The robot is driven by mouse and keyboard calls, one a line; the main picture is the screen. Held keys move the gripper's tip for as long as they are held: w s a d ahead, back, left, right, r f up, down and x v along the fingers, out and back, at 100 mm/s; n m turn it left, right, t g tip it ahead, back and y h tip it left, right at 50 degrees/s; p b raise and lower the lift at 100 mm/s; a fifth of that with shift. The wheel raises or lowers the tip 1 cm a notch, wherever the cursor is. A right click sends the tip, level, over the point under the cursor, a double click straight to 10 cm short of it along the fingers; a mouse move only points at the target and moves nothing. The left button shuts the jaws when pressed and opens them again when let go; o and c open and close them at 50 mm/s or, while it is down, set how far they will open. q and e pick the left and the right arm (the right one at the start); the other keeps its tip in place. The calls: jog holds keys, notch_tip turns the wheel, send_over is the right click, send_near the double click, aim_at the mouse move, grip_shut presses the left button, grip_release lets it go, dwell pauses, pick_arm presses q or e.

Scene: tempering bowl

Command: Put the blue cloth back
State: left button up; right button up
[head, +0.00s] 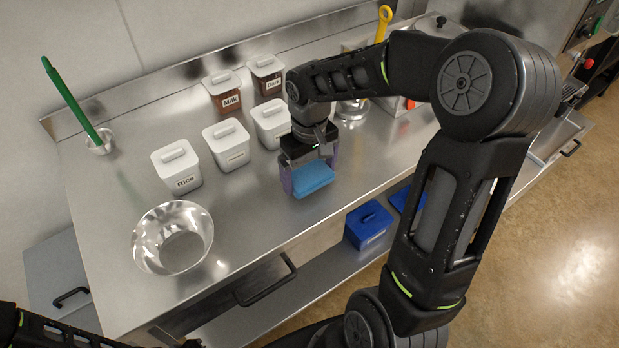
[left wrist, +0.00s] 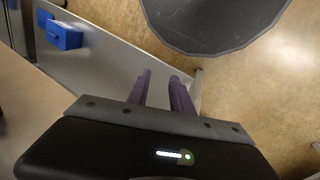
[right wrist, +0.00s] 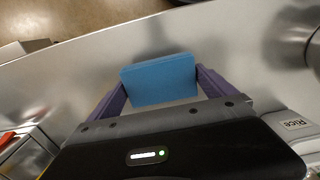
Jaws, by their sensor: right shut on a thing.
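The blue cloth (head: 314,178) is a folded light-blue block between the purple fingers of my right gripper (head: 309,174), over the steel counter near its front edge. In the right wrist view the cloth (right wrist: 160,80) spans the gap between both fingers of the right gripper (right wrist: 160,76), which is shut on it. I cannot tell whether its underside touches the counter. My left gripper (left wrist: 160,80) is empty, its fingers apart, pointing towards the lower shelf and floor in the left wrist view.
A steel bowl (head: 172,238) stands at the counter's front left. A green-handled tool (head: 72,105) stands in a cup. Blue lidded boxes (head: 368,224) sit on the lower shelf.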

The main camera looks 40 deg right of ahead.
aim_at(310, 175)
jog(key=shift+f, duration=1.25)
jog(key=shift+f, duration=0.1)
jog(key=shift+f, duration=0.2)
jog(key=o, duration=1.1)
jog(key=shift+r, duration=0.1)
notch_tip(310, 175, up, 12)
jog(key=shift+r+b, duration=0.2)
jog(key=shift+b, duration=0.2)
